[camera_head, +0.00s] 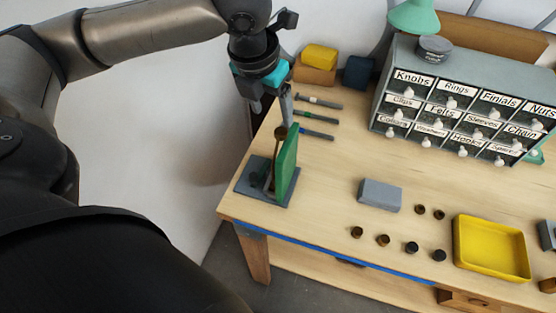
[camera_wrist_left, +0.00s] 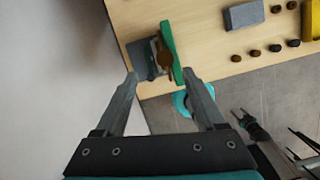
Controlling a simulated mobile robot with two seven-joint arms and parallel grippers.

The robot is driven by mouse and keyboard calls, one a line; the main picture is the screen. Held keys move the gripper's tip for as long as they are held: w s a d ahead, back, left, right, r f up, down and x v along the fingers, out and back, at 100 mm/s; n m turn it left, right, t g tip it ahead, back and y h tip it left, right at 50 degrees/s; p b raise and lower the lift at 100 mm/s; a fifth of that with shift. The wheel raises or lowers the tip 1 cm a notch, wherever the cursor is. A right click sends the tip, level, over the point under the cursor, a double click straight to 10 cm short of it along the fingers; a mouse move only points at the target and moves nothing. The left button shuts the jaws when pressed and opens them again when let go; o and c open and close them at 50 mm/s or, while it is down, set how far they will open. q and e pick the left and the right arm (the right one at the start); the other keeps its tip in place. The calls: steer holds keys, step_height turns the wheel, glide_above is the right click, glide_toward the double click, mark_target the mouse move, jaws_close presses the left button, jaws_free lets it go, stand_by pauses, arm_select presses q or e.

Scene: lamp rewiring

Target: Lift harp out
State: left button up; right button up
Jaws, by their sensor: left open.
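A small grey stand (camera_head: 250,187) with an upright green panel (camera_head: 287,165) sits at the table's front left corner. A brown, round-topped piece (camera_head: 280,132) rises beside the panel; it may be the harp, but its shape is not clear. In the left wrist view the brown piece (camera_wrist_left: 163,58) shows between the grey stand (camera_wrist_left: 140,60) and the green panel (camera_wrist_left: 171,45). My left gripper (camera_head: 272,105) is above and behind the stand, fingers spread. In the left wrist view the gripper (camera_wrist_left: 159,76) is empty, its fingertips apart near the stand.
Several thin tools (camera_head: 316,117) lie behind the stand. A labelled drawer cabinet (camera_head: 455,65) stands at the back right. A grey block (camera_head: 380,194), several dark small parts (camera_head: 411,247) and a yellow tray (camera_head: 490,272) are to the right. Bare tabletop lies between stand and block.

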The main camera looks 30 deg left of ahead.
mark_target(281, 131)
arm_select(q)
steer(key=x, duration=0.4)
steer(key=d+x, duration=0.1)
steer(key=x, duration=0.2)
steer(key=shift+w+f, duration=0.1)
steer(key=shift+c, duration=0.3)
jaws_close()
stand_by(1.0)
